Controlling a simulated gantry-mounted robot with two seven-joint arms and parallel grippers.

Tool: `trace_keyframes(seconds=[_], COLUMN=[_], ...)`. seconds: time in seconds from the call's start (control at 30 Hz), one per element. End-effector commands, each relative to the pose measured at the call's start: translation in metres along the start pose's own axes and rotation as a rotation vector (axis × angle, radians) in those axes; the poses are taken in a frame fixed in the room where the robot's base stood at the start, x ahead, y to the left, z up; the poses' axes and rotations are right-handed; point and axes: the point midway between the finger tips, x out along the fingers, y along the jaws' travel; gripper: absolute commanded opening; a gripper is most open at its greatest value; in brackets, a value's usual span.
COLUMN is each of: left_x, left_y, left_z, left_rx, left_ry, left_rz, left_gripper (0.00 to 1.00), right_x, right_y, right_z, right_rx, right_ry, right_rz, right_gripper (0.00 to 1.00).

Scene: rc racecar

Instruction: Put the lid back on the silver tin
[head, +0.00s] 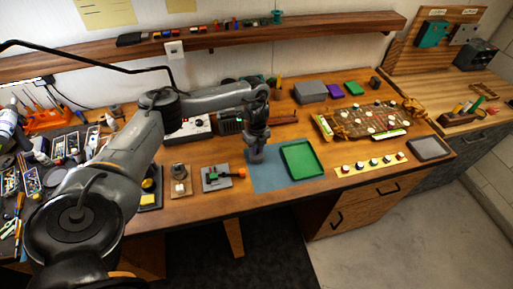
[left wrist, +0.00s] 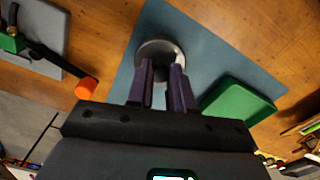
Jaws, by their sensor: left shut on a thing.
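My left gripper (head: 256,155) points down over the blue mat (head: 266,180), left of the green tray. In the left wrist view its two dark purple fingers (left wrist: 162,85) are closed in on a round silver piece (left wrist: 152,48), which looks like the tin's lid. The fingers hide part of it, and I cannot tell whether the tin is under it. No separate tin shows clearly elsewhere. My right gripper is not in view.
The green tray (head: 302,160) lies on the mat's right side. A grey plate with a green and orange part (head: 222,177) is to the left. A yellow strip with several buttons (head: 371,164) lies to the right. A game-like board (head: 370,121) stands behind it.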

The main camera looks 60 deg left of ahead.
Motion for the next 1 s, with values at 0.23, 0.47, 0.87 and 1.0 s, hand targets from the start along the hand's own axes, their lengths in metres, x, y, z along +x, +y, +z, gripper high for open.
trace_keyframes(seconds=[0.23, 0.47, 0.87, 1.0], left_x=[0.0001, 0.0, 0.0, 0.0], left_y=[0.0, 0.0001, 0.0001, 0.0001], left_z=[0.0, 0.0001, 0.0001, 0.0001], left_rx=[0.0, 0.0, 0.0, 0.0], left_ry=[0.0, 0.0, 0.0, 0.0], left_rz=[0.0, 0.0, 0.0, 0.0], left_gripper=[0.0, 0.51, 0.76, 0.76], right_x=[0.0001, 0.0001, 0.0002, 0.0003], right_y=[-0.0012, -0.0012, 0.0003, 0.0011], right_z=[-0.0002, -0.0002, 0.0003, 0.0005], right_rx=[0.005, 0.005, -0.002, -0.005], right_ry=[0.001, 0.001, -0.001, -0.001], right_rz=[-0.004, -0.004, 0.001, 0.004], right_gripper=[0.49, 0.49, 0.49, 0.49])
